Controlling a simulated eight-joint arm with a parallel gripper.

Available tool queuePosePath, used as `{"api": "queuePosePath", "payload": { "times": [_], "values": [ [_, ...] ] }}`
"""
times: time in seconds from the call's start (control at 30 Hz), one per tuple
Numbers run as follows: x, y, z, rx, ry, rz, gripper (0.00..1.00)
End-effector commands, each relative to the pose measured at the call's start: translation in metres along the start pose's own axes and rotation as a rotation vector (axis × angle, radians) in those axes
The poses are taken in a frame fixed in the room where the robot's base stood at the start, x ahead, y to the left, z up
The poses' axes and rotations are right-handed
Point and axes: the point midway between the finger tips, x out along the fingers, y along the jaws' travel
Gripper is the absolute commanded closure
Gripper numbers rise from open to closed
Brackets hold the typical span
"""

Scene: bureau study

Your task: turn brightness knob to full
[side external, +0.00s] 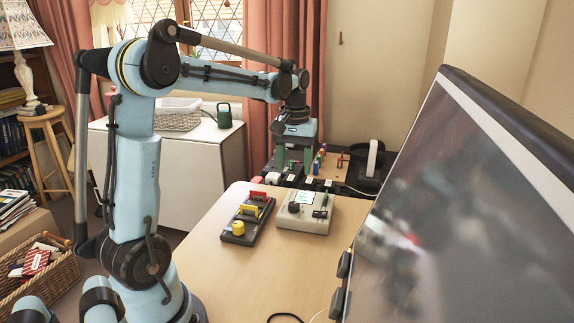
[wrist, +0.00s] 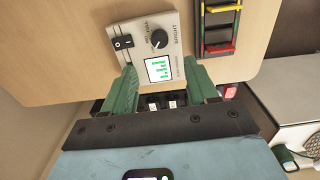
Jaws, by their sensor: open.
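The brightness knob (wrist: 159,39) is a round black dial on a pale grey box (side external: 318,219). The word BRIGHT is printed beside it in the wrist view. The knob (side external: 294,207) also shows at the box's front left in the side view. In the side view my gripper (side external: 293,160) hangs above the far side of the box, apart from the knob. The knob's exact setting is too small to read.
The front desk (side external: 245,285) is mostly clear.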

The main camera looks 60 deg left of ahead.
Motion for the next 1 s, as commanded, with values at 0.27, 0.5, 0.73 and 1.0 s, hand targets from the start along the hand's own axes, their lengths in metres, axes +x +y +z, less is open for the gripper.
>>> {"api": "queuePosePath", "payload": {
  "times": [0.27,0.5,0.73,1.0],
  "values": [
    [0.043,0.0,0.0,0.002,0.002,0.001,0.42],
    [0.081,0.0,0.0,0.002,0.003,0.001,0.42],
    [0.104,0.0,0.0,0.002,0.003,0.001,0.42],
    [0.109,0.0,0.0,0.002,0.003,0.001,0.42]
  ]
}}
